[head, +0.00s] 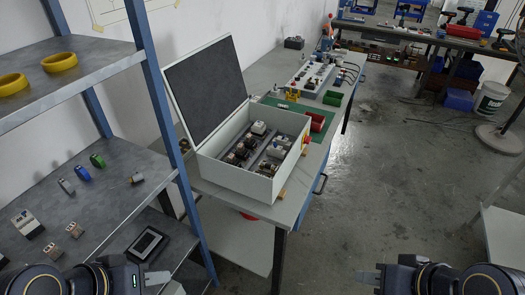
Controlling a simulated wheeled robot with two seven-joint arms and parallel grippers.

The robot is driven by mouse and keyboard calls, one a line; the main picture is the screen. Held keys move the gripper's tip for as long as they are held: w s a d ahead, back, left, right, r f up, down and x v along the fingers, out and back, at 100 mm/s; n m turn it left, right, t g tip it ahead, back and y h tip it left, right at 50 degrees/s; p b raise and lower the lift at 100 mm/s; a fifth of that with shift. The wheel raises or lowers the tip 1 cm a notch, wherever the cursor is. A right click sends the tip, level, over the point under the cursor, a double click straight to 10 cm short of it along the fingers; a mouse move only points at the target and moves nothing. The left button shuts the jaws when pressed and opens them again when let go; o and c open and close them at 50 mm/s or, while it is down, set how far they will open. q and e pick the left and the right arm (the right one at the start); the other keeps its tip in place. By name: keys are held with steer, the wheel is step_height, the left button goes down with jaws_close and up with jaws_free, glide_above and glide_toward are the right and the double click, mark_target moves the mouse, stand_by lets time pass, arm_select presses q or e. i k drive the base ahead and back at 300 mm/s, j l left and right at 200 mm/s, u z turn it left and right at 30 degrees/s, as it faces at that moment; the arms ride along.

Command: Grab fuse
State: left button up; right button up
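Several small parts lie on the middle shelf board (110,205) at the left; I cannot tell which one is the fuse. They include a white block (27,223), two small beige-brown blocks (54,251) and (74,230), a small whitish cylinder (137,178), and green (97,160), blue (83,174) and grey (66,187) pieces. My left gripper (157,279) is at the bottom left, in front of the shelf and apart from these parts. My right gripper (368,277) is at the bottom right over the floor. Neither gripper's finger gap shows clearly.
Yellow rings (60,61) lie on the upper shelf. A dark-screened device (149,244) is near the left gripper. An open white box (245,175) with electrical parts stands on the workbench (302,195). A blue shelf post (165,115) separates shelf and bench. Floor is clear at centre right.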

mark_target(266, 165)
steer(key=i+l, duration=0.65)
steer(key=u, duration=0.5)
steer(key=i+l+u, duration=0.1)
steer(key=u, duration=0.4)
steer(key=l+u, duration=0.25)
steer(key=u, duration=0.25)
steer(key=l+u, duration=0.1)
steer(key=u, duration=0.35)
steer(key=i+l, duration=0.05)
